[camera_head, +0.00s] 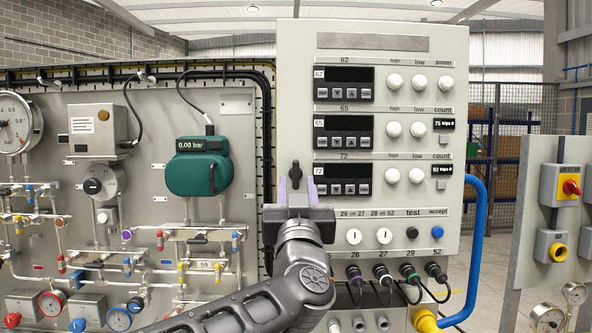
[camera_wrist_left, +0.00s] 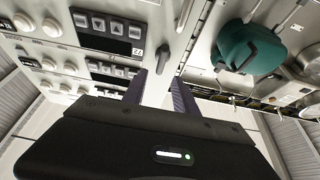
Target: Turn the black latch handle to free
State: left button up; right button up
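The black latch handle (camera_head: 295,173) is on the left edge of the grey control cabinet's front (camera_head: 345,198). It stands about upright in the head view. The left wrist view shows the handle (camera_wrist_left: 159,55) just beyond my fingertips. My left gripper (camera_head: 297,187) has its two purple fingers apart, one on each side of the handle's line, with nothing held between them. Its fingers also show in the left wrist view (camera_wrist_left: 160,78). I cannot tell whether they reach around the handle; no contact is visible. My right gripper is out of view.
The cabinet carries display modules (camera_head: 343,84), white knobs (camera_head: 395,81) and lower buttons (camera_head: 354,236). A teal gauge box (camera_head: 198,166) and pipework are on the panel to the left. A blue hose (camera_head: 479,250) loops at the cabinet's right. Plugged cables (camera_head: 382,272) hang below.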

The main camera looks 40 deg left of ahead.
aim_at(296, 171)
pick_arm(q)
jog(key=p+x, duration=0.1)
jog(key=x, duration=0.5)
jog(key=shift+a+p, duration=0.1)
jog(key=shift+p, duration=0.3)
jog(key=shift+c, duration=0.2)
grip_shut()
jog(key=shift+f, duration=0.15)
